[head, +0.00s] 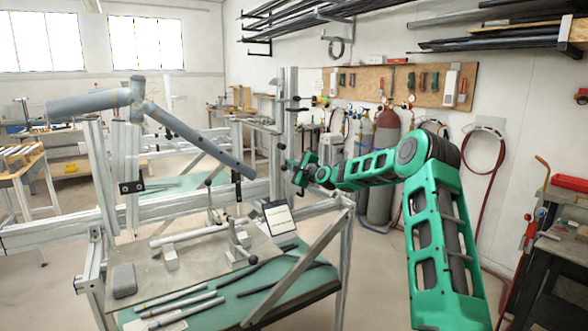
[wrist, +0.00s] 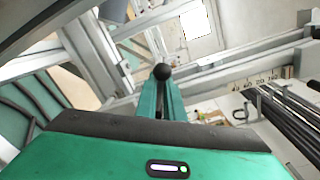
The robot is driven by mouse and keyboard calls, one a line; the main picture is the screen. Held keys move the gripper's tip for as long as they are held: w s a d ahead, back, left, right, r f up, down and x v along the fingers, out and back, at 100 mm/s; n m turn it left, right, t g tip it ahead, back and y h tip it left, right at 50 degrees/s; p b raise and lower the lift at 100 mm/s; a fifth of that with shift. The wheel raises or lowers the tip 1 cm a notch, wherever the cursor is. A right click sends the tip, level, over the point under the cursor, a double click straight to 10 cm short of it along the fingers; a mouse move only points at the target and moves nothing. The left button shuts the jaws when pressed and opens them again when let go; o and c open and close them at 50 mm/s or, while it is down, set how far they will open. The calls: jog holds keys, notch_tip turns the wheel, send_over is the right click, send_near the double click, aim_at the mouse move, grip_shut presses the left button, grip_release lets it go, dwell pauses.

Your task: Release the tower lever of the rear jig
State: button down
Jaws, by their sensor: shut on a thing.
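The jig's upright aluminium tower (head: 291,95) stands at the middle of the head view, with small dark clamps on its side. My green gripper (head: 291,167) is at the lower part of this tower, reaching in from the right. In the wrist view my gripper (wrist: 161,88) has its two narrow green fingers close together at a black ball knob (wrist: 162,71), which I take to be the tower lever's end. The gripper is shut on it. The lever's shaft is hidden behind the fingers, so its angle cannot be told.
Grey frame tubes (head: 195,138) are held up on the left. A workbench (head: 135,262) in front carries loose tubes and a tablet (head: 278,217). Gas cylinders (head: 386,150) stand behind my arm.

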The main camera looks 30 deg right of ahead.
jog(key=shift+d+f, duration=0.15)
jog(key=shift+f, duration=0.25)
jog(key=c, duration=1.9)
grip_release()
jog(key=shift+s, duration=0.1)
jog(key=shift+o, duration=0.2)
jog(key=shift+r, duration=0.3)
jog(key=s+d, duration=0.1)
jog(key=s, duration=0.9)
jog(key=shift+s+d+r, duration=0.2)
